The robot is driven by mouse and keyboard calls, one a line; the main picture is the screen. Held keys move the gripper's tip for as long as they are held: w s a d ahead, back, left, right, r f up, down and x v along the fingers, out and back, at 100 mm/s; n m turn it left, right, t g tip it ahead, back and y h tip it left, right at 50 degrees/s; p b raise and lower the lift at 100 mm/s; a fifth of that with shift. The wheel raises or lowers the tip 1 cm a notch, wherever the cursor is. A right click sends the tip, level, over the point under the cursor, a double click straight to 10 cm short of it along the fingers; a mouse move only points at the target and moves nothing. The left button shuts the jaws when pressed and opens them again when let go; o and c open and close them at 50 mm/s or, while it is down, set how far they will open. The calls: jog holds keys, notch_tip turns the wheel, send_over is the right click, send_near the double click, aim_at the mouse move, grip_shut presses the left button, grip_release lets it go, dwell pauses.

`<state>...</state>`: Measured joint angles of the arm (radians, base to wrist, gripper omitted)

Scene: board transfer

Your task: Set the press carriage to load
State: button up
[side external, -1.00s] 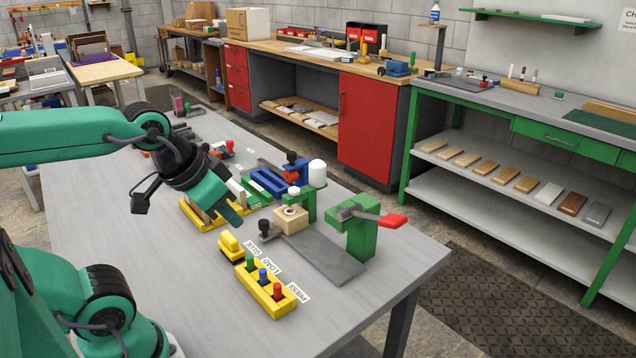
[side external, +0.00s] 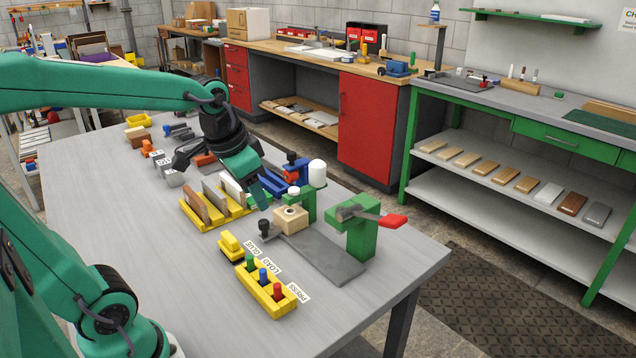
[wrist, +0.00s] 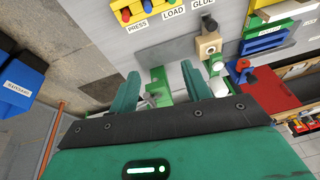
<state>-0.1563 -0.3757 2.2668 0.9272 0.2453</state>
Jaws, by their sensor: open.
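The press carriage is a tan block with a round hole (side external: 291,219) and a black knob (side external: 265,228) at its near left. It sits at the left end of a grey slide plate (side external: 335,262), nearest the GLUE label (side external: 253,247); the LOAD label (side external: 271,265) is farther right. In the wrist view the tan block (wrist: 209,43) shows below its knob (wrist: 208,22). My gripper (side external: 262,198) is above and slightly behind the carriage, not touching it. In the wrist view its fingers (wrist: 162,85) are apart and empty.
A green press with a red handle (side external: 392,221) stands at the plate's right end. A green stand with a white bottle (side external: 317,174) is behind the carriage. A yellow block with coloured pegs (side external: 265,298) is in front. A yellow rack with boards (side external: 198,222) lies left.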

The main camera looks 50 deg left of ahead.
jog(key=w+a+f+m+g, duration=0.1)
jog(key=w+a+f+g, duration=0.1)
jog(key=w+a+f, duration=0.35)
jog(key=m+g, duration=0.1)
jog(key=g, duration=0.1)
send_over(264, 221)
jog(key=shift+h, duration=0.3)
notch_tip(264, 221, down, 6)
jog(key=shift+r, duration=0.15)
jog(key=shift+f, duration=0.2)
jog(key=shift+f, duration=3.8)
grip_shut()
